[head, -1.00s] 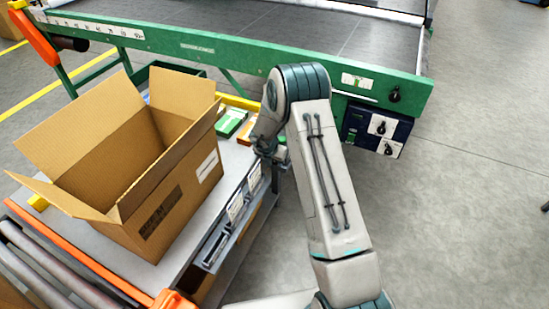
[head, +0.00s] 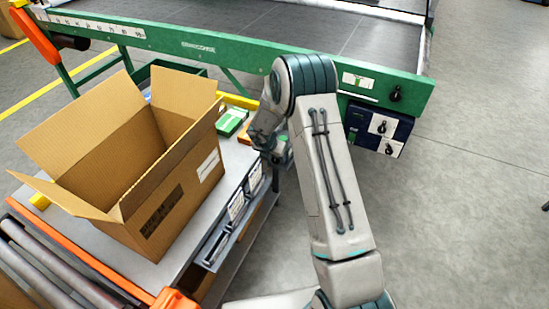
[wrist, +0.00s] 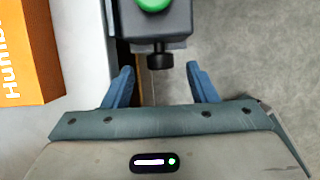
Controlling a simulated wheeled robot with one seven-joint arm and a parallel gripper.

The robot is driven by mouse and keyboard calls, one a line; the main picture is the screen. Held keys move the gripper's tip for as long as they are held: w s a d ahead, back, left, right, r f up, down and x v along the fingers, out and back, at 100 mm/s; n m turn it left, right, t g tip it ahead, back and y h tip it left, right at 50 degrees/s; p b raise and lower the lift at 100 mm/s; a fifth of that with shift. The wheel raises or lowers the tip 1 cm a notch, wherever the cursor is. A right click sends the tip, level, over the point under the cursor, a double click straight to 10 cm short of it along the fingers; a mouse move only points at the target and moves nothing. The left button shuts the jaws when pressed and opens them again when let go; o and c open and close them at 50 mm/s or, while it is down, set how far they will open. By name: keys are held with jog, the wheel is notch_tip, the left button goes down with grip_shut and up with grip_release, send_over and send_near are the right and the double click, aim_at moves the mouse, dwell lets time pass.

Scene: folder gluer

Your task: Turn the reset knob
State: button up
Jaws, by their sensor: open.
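In the wrist view a small black knob (wrist: 161,56) sticks out of a dark grey box (wrist: 160,28) that has a green button (wrist: 153,4) on it. I cannot read a label that names it as the reset knob. My gripper (wrist: 160,69) is open, with one blue finger to each side of the knob and clear gaps between. The fingertips are about level with the knob's end. In the head view my gripper (head: 266,147) is at the bench's right edge, largely hidden by my arm; the knob cannot be made out there.
An open cardboard box (head: 155,205) stands on the grey bench (head: 140,270). A green carton (head: 230,122) and an orange carton (wrist: 22,50) lie near the gripper. The green machine rail (head: 200,47) carries another black knob (head: 394,95), with more knobs on the blue panel (head: 362,122) below.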

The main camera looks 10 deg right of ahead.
jog(key=p+v, duration=0.1)
jog(key=v, duration=0.9)
jog(key=shift+r, duration=0.35)
jog(key=shift+a, duration=0.1)
